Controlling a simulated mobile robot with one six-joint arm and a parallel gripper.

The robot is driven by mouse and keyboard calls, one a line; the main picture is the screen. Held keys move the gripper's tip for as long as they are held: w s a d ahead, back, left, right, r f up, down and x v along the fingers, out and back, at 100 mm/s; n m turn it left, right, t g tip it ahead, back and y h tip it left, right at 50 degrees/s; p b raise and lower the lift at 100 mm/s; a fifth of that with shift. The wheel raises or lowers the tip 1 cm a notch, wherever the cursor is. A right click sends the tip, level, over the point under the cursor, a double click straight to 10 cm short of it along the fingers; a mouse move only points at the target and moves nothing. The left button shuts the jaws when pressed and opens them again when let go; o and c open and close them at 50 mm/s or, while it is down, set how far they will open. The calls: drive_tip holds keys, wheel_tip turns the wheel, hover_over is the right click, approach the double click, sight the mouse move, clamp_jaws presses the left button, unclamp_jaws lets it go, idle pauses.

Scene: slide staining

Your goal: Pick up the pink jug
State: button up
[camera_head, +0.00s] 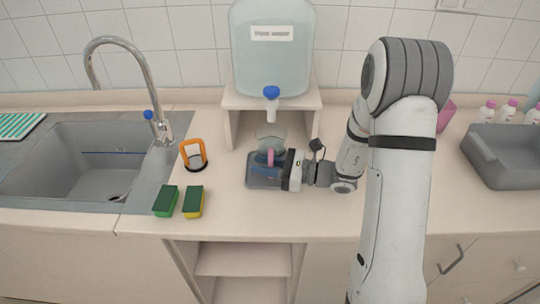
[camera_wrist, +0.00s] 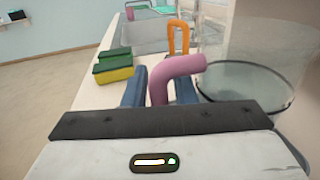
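A clear jug with a dark rim and a thick pink handle stands under the tap of the water tank; its pink handle (camera_wrist: 178,70) and clear body (camera_wrist: 248,88) show in the wrist view. In the head view the jug (camera_head: 270,131) is partly hidden behind my gripper (camera_head: 263,170). My gripper lies low and points left, with the handle between its two blue fingers (camera_wrist: 160,90). The fingers look open, with a slim gap beside the handle; I cannot tell whether either one touches it.
The water tank (camera_head: 272,50) stands on a wooden stand (camera_head: 231,101) behind. Left are two sponges (camera_head: 166,201), an orange-handled item (camera_head: 193,153) and the sink (camera_head: 75,160). A pink item (camera_head: 446,115), bottles (camera_head: 487,111) and a grey tub (camera_head: 508,160) are right.

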drive_tip(key=shift+c, duration=0.6)
clamp_jaws()
drive_tip(key=shift+r, duration=0.15)
